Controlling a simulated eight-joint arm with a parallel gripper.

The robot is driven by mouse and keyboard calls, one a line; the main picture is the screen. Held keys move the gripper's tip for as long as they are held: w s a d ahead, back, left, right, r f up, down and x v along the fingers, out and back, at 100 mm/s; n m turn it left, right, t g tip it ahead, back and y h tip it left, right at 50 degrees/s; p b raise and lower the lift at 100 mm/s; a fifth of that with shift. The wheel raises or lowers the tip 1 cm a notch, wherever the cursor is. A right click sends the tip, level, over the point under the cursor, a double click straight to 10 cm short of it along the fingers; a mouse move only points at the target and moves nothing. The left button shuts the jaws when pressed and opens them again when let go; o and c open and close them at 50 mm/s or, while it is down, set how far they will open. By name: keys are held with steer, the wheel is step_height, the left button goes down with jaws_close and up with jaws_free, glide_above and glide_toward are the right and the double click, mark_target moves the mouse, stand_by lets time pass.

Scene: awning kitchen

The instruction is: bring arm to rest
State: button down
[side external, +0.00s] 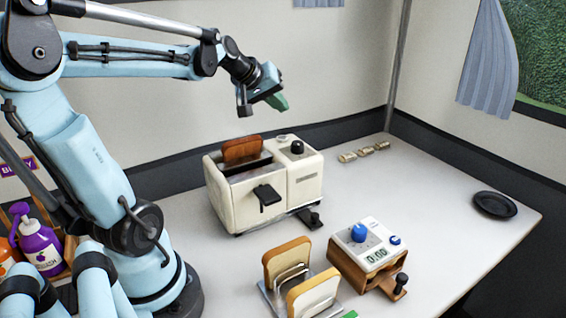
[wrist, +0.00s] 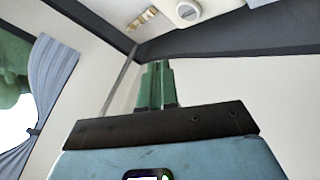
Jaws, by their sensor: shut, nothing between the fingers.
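My gripper (side external: 279,101) is up in the air above and slightly behind the cream toaster (side external: 232,195), apart from it. In the wrist view its green fingers (wrist: 157,85) are together, with nothing between them. The toaster has a browned slice of bread (side external: 241,150) standing up out of a slot. My light-blue arm reaches over from the left side.
A rack (side external: 277,296) with bread slices (side external: 286,258) stands in front of the toaster. A black plate (side external: 494,205) lies at the right edge. Bottles (side external: 41,246) stand at left. The table's right middle is clear.

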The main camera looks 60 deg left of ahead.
steer(key=shift+d, duration=0.1)
steer(key=d+f+m, duration=0.1)
steer(key=d, duration=0.2)
steer(key=s+d+f+m+h, duration=0.1)
steer(key=d+m, duration=0.1)
steer(key=d, duration=0.2)
steer(key=s+d+f+m+g, duration=0.1)
steer(key=d+m, duration=0.1)
steer(key=d, duration=0.2)
steer(key=shift+d+f, duration=0.15)
steer(key=s+d+f+m+g+h, duration=0.1)
steer(key=s+d+f+m, duration=0.4)
steer(key=d, duration=0.4)
steer(key=shift+s+d+m, duration=0.15)
steer(key=shift+s+m, duration=0.3)
steer(key=shift+m, duration=0.25)
steer(key=c, duration=1.8)
jaws_free()
